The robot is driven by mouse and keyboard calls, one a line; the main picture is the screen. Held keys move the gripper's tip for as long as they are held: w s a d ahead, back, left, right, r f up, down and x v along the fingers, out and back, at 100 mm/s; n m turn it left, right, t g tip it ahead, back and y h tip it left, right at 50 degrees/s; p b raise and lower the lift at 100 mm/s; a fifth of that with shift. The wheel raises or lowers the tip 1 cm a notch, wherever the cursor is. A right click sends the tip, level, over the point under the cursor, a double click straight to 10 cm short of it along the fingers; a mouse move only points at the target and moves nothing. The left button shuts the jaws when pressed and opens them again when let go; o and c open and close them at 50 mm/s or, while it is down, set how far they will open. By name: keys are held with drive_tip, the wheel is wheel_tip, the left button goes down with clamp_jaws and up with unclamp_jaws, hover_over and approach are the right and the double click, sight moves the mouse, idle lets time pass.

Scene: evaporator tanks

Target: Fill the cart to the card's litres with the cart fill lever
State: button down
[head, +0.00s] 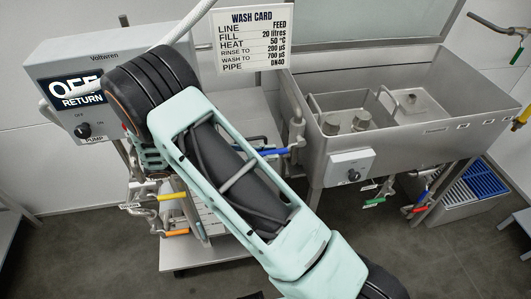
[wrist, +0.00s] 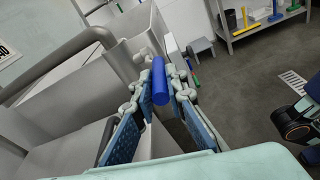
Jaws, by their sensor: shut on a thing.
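In the wrist view my gripper (wrist: 160,90) is shut on a blue handle (wrist: 159,85), with one blue-padded finger on each side. In the head view my arm crosses the middle, and the fingers' hold is hidden. A blue lever handle (head: 273,151) shows beside my arm at the tank's left side. I cannot tell whether it is the held one. The wash card (head: 251,38) reads line FEED, fill 20 litres, heat 50 °C and pipe DN40. The display (head: 77,91) is partly covered by my arm; OFF and RETURN can be read. No litre reading is legible.
A steel tank unit (head: 432,137) stands at right with a control knob box (head: 351,172) and hanging levers below. Yellow (head: 172,196) and orange (head: 177,233) levers sit below my wrist. Grey floor is open at bottom left.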

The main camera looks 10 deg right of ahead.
drive_tip(key=c, duration=1.9)
unclamp_jaws()
drive_tip(key=shift+f, duration=0.1)
drive_tip(key=shift+c, duration=0.2)
drive_tip(key=a+r, duration=0.2)
drive_tip(key=a, duration=0.9)
drive_tip(key=shift+s+a, duration=0.2)
drive_tip(key=shift+a, duration=0.2)
